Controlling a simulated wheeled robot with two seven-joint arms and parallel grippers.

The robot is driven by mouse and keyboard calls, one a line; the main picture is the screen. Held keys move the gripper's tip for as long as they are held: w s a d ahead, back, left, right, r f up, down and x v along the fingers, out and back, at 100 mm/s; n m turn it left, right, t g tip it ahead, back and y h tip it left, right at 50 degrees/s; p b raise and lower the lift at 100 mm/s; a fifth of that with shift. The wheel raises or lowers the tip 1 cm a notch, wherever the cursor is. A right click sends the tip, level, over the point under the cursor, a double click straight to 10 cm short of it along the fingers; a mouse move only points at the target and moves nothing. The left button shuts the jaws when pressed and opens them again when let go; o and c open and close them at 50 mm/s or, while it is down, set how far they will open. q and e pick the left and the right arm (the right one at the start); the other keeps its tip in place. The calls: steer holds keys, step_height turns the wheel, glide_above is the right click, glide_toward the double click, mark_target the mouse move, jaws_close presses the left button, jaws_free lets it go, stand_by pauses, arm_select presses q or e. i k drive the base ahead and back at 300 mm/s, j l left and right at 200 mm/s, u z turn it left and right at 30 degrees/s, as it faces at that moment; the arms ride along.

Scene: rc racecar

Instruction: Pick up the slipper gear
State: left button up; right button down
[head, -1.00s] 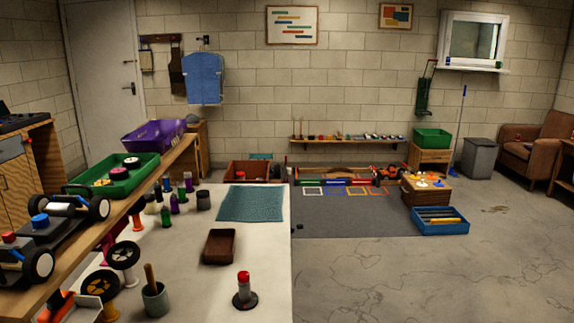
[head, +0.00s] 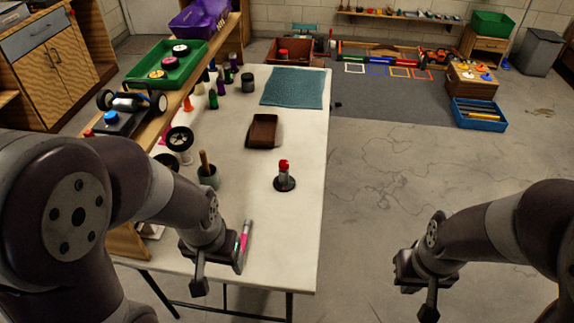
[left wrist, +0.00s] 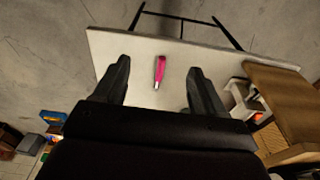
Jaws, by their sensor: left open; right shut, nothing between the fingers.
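I cannot tell for sure which part is the slipper gear. Candidates are small round discs, white (head: 180,50), pink (head: 168,62) and yellow (head: 157,74), in the green tray (head: 133,78) on the wooden shelf. My left gripper (head: 219,268) is open and empty above the white table's front edge. In the left wrist view its fingers (left wrist: 159,75) are apart, with a pink and grey tool (left wrist: 160,70) on the table beyond them. That tool also shows in the head view (head: 246,237). My right gripper (head: 416,290) is shut and empty over the floor, right of the table.
On the white table (head: 300,220) stand a red-topped cylinder on a black base (head: 284,178), a brown tray (head: 263,130), a grey cup (head: 208,176), black-rimmed wheels (head: 180,139) and several small bottles. A teal mat (head: 293,87) lies at the back. The table's right side is mostly clear.

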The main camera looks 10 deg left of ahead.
mark_target(283, 182)
steer(key=i+l+u, duration=0.15)
steer(key=l, duration=0.25)
steer(key=i+l+u, duration=0.15)
steer(key=l, duration=0.3)
steer(key=i+l+u, duration=0.2)
steer(key=l, duration=0.25)
steer(key=i+l+u, duration=0.15)
steer(key=l, duration=0.3)
steer(key=l+u, duration=0.15)
steer(key=l, duration=0.3)
steer(key=i+u, duration=0.2)
steer(key=i, duration=0.2)
steer(key=i+l+u, duration=0.15)
steer(key=i, duration=0.2)
steer(key=i+l+u, duration=0.2)
steer(key=i, duration=0.2)
